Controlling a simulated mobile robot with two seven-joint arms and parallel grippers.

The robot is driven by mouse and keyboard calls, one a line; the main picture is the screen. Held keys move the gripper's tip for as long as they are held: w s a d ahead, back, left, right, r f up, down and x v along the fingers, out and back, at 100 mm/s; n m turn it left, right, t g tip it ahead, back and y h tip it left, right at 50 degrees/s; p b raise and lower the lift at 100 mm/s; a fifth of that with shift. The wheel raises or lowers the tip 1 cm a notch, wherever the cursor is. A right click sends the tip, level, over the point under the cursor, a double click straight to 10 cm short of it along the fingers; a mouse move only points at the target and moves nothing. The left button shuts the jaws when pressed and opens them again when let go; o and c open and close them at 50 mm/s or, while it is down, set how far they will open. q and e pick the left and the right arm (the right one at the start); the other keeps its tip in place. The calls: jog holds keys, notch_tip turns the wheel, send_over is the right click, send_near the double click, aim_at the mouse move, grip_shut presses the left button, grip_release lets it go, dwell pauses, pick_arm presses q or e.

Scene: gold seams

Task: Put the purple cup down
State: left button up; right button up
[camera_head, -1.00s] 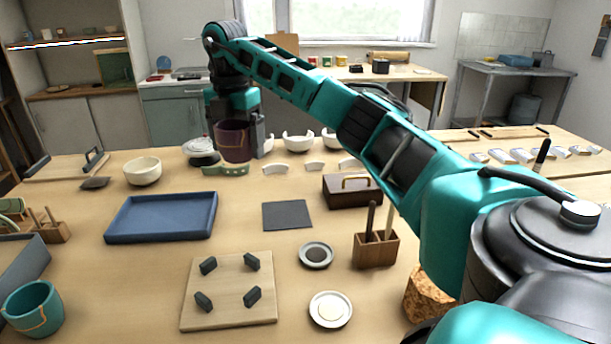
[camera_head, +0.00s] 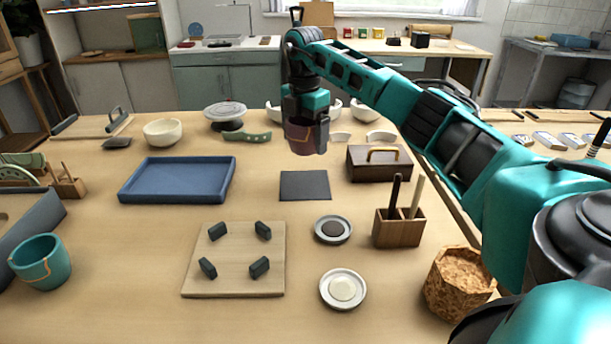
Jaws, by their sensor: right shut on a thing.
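The purple cup (camera_head: 301,142) is held upright in my right gripper (camera_head: 306,128), whose arm reaches in from the right. The gripper is shut on the cup, and its dark fingers hide part of it. In the picture the cup hangs just behind a dark grey square mat (camera_head: 304,186). I see a gap of table between cup and mat, but its exact height is unclear. My left gripper is not in view.
A blue tray (camera_head: 178,196) lies left of the mat, and a dark wooden box (camera_head: 378,165) with a handle stands right. White bowl pieces (camera_head: 362,110) are behind the cup. A board with pegs (camera_head: 234,284), small dishes (camera_head: 333,229) and a tool holder (camera_head: 397,231) are nearer.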

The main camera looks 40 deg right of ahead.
send_over(305, 184)
notch_tip(305, 184, down, 5)
jog(key=shift+r, duration=0.15)
notch_tip(305, 184, down, 4)
jog(key=shift+f+b, duration=0.25)
jog(key=shift+b, duration=0.4)
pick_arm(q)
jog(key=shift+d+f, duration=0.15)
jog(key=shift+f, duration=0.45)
pick_arm(e)
jog(key=shift+f, duration=0.1)
jog(key=o, duration=0.7)
jog(key=shift+f, duration=0.1)
notch_tip(305, 184, up, 12)
jog(key=shift+f+p, duration=0.25)
jog(key=shift+p, duration=0.85)
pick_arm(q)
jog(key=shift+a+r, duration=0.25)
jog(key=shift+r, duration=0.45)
pick_arm(e)
jog(key=shift+r, duration=0.4)
